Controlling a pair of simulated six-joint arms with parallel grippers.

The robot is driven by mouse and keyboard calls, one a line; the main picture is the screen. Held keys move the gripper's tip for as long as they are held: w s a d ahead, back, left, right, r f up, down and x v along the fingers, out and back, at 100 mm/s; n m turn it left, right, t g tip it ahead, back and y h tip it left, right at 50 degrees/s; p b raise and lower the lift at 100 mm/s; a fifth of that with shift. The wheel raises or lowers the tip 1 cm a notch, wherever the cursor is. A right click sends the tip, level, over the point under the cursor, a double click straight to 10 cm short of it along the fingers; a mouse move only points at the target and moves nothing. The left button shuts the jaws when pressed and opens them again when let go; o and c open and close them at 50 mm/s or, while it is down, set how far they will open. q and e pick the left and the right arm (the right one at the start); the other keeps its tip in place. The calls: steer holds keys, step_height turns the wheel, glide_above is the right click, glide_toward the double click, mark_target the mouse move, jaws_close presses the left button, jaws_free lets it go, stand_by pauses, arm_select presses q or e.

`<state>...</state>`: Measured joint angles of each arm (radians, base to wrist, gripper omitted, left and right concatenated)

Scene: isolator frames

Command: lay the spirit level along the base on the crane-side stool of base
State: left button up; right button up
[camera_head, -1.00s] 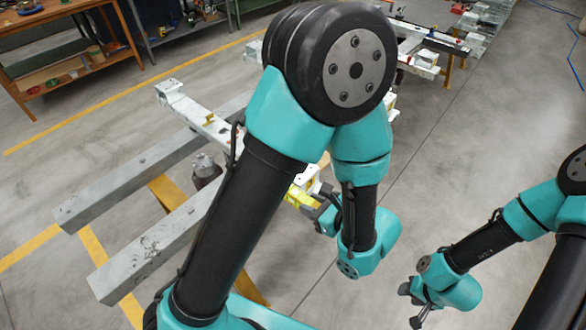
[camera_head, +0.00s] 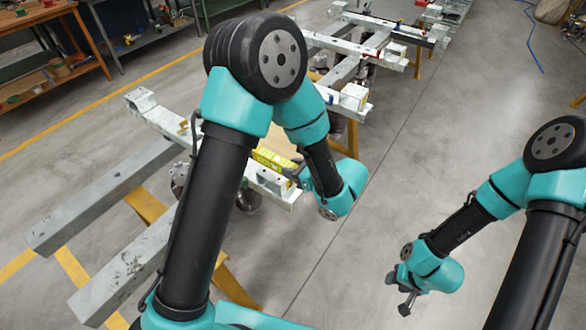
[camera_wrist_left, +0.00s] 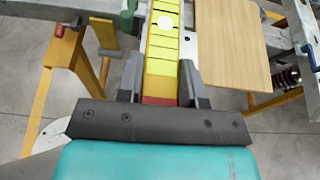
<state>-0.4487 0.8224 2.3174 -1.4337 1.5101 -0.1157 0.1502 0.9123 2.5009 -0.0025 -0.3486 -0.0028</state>
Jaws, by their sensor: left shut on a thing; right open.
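A yellow spirit level (camera_head: 272,159) shows beside my left gripper (camera_head: 298,176) in the head view. In the left wrist view the level (camera_wrist_left: 160,68) runs away from my left gripper (camera_wrist_left: 162,88), whose two dark fingers are shut on its near end, by a red end piece. The level lies over or on a white frame beam (camera_head: 266,179); I cannot tell whether it touches. My right gripper (camera_head: 406,302) is open and empty over bare floor at the lower right.
A light wooden board (camera_wrist_left: 229,45) lies right of the level in the left wrist view. Grey beams (camera_head: 105,190) rest on yellow supports (camera_head: 148,206). More white frames (camera_head: 350,48) stand farther back. The floor between my arms is clear.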

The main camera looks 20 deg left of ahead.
arm_select(q)
steer(key=shift+w+a+f, duration=0.1)
steer(key=shift+w+a, duration=0.15)
steer(key=shift+w, duration=0.6)
steer(key=shift+w, duration=0.1)
steer(key=shift+w+a+f, duration=0.1)
steer(key=shift+w+f, duration=0.2)
steer(key=shift+f, duration=0.6)
steer(key=shift+w+a+f, duration=0.1)
steer(key=shift+w+f, duration=0.15)
steer(key=shift+f, duration=0.65)
steer(key=o, duration=1)
steer(key=shift+f, duration=0.15)
steer(key=shift+o, duration=0.2)
steer(key=v, duration=1.2)
